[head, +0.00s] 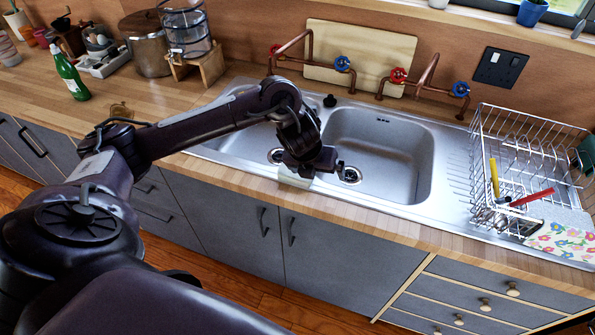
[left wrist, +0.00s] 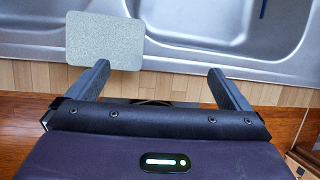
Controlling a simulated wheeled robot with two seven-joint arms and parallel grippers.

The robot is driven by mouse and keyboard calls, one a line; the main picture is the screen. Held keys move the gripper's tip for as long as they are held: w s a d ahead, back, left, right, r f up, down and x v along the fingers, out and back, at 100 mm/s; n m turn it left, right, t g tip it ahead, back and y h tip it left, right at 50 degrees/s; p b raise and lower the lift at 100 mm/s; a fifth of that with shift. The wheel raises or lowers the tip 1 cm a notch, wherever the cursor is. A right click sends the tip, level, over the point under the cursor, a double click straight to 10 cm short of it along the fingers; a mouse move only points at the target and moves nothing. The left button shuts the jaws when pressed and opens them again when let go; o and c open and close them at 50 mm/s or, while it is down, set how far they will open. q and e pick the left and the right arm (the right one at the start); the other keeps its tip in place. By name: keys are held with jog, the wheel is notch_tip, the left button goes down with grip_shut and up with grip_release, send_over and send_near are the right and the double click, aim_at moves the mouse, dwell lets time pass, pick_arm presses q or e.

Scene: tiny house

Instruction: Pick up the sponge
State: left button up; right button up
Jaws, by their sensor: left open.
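The sponge (left wrist: 105,38) is a flat, pale grey-green pad with rounded corners. In the left wrist view it lies at the front edge of the sink, partly over the wooden counter strip. In the head view a pale piece of it (head: 293,178) shows below my left gripper (head: 325,165), which hides the rest. My left gripper is open and empty in the left wrist view (left wrist: 160,70). Its left fingertip overlaps the sponge's lower edge in the picture; I cannot tell if they touch. The right fingertip is clear of the sponge, to its right. My right gripper is not in view.
The double steel sink (head: 376,150) has copper taps (head: 420,75) behind it. A wire dish rack (head: 530,150) stands at right with a patterned cloth (head: 560,240) below it. A green bottle (head: 68,75) and a pot (head: 147,45) stand on the left counter.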

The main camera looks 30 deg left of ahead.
aim_at(293, 175)
pick_arm(q)
jog(key=shift+m+g+y, duration=0.4)
jog(key=shift+g+y, duration=0.1)
jog(key=shift+y, duration=0.1)
jog(key=a, duration=0.2)
jog(key=a+r, duration=0.1)
jog(key=a, duration=0.3)
jog(key=shift+s+a+r, duration=0.15)
jog(key=shift+s+a, duration=0.1)
jog(key=shift+s, duration=0.15)
jog(key=b+x, duration=0.3)
jog(key=x, duration=0.2)
jog(key=shift+d+f, duration=0.15)
jog(key=shift+f, duration=0.05)
jog(key=shift+w+f+p, duration=0.15)
jog(key=shift+f+p, duration=0.15)
jog(key=shift+f, duration=0.05)
jog(key=shift+w+f, duration=0.2)
jog(key=shift+f, duration=0.25)
jog(key=c, duration=0.8)
jog(key=shift+r, duration=0.1)
